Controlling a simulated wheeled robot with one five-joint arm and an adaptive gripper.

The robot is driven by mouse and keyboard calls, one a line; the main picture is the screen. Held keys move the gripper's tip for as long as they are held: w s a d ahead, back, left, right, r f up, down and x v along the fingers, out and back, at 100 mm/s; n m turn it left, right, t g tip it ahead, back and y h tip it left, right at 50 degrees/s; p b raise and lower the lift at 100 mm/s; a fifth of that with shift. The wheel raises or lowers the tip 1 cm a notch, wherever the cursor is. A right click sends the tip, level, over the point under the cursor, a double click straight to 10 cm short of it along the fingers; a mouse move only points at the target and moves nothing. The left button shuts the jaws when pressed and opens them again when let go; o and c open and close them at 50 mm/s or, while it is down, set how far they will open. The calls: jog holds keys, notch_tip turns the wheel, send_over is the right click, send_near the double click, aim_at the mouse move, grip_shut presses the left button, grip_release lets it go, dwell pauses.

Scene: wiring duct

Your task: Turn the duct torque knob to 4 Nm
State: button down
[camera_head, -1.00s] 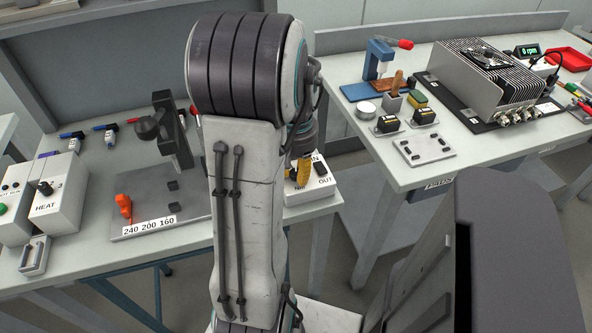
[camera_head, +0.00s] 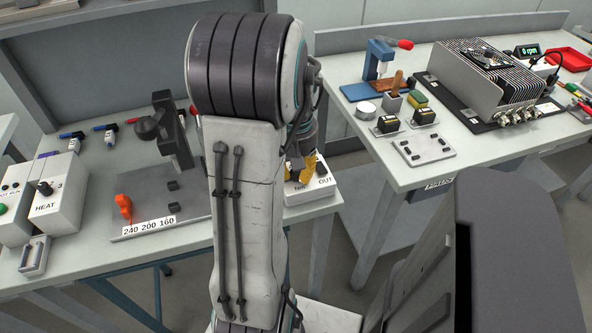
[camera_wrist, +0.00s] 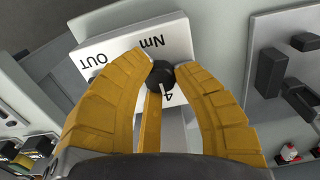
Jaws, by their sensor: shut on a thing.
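The torque knob (camera_wrist: 160,74) is a small black knob on a white box (camera_wrist: 120,45) marked "Nm" and "OUT" in the wrist view. A printed "4" shows close beside the knob, at its lower side. My gripper (camera_wrist: 160,70) has yellow fingers closed around the knob, one on each side, with a third finger part below. Part of the box face is hidden by the fingers. In the head view, my gripper (camera_head: 303,172) is over the white box (camera_head: 310,191) at the right end of the left bench, partly behind my arm.
In the head view, a grey plate (camera_head: 140,233) marked "240 200 160" with an orange lever (camera_head: 124,206) lies to the left. A heat box (camera_head: 56,197) stands farther left. The right bench holds a finned metal unit (camera_head: 490,75) and a blue press (camera_head: 380,60).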

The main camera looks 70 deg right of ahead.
jog(key=shift+a+f, duration=0.1)
jog(key=c, duration=1.2)
grip_release()
jog(key=shift+c, duration=0.2)
notch_tip(320, 180, up, 12)
